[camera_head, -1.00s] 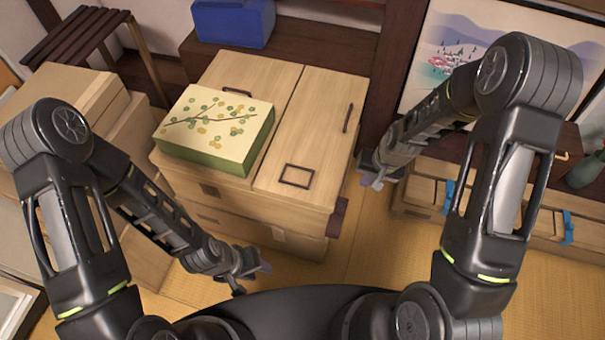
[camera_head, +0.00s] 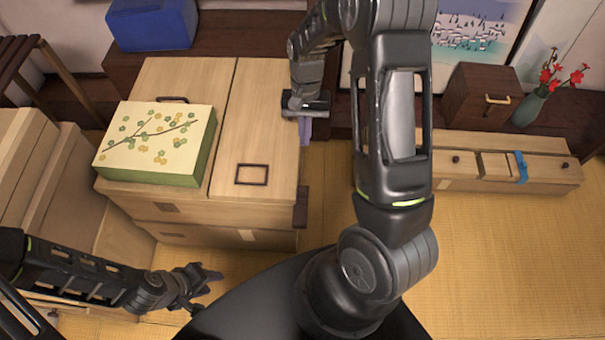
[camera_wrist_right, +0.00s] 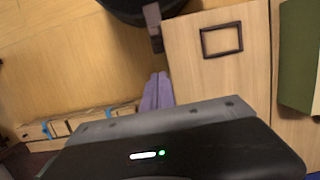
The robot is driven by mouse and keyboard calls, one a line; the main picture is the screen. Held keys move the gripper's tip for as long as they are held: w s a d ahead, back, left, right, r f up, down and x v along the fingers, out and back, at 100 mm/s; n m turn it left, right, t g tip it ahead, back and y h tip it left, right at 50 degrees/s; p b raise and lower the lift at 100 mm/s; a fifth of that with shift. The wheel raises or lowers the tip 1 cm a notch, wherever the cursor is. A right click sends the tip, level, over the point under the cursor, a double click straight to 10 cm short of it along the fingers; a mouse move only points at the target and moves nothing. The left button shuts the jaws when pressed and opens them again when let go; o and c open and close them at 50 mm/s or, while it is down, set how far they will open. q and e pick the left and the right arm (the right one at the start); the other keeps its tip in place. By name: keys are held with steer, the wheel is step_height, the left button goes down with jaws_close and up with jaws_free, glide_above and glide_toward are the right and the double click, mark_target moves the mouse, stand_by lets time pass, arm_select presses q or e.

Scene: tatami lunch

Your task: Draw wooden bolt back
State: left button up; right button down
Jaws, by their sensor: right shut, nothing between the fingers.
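A dark brown wooden piece, seemingly the bolt (camera_head: 300,207), sticks out at the front right corner of the pale wooden cabinet (camera_head: 268,130). It also shows in the right wrist view (camera_wrist_right: 156,44). I cannot tell how far it is drawn. My right gripper (camera_head: 305,130) is beside the cabinet's right edge, farther back than the bolt. Its lavender fingers (camera_wrist_right: 157,92) are together and empty, pointing towards the bolt with a gap between. My left gripper (camera_head: 208,290) is low in front of the cabinet, its fingers apart and empty.
A flowered green-sided box (camera_head: 155,143) lies on the cabinet's left half. A dark handle frame (camera_head: 252,175) is on its right half. A long low wooden box (camera_head: 450,170) with a blue band (camera_head: 520,167) lies at the right. Tatami (camera_head: 500,260) in front is clear.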

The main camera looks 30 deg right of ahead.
mark_target(302, 194)
steer(key=s+a+f, duration=0.1)
steer(key=f, duration=0.2)
steer(key=s+a+f, duration=0.1)
steer(key=s+f, duration=0.1)
steer(key=f, duration=0.1)
steer(key=s+a+f, duration=0.1)
steer(key=f, duration=0.2)
steer(key=shift+s+a+f+p, duration=0.15)
steer(key=shift+f+p, duration=0.05)
steer(key=shift+p, duration=0.2)
steer(key=shift+s+a+f, duration=0.1)
steer(key=shift+s+a, duration=0.2)
steer(key=shift+s, duration=0.1)
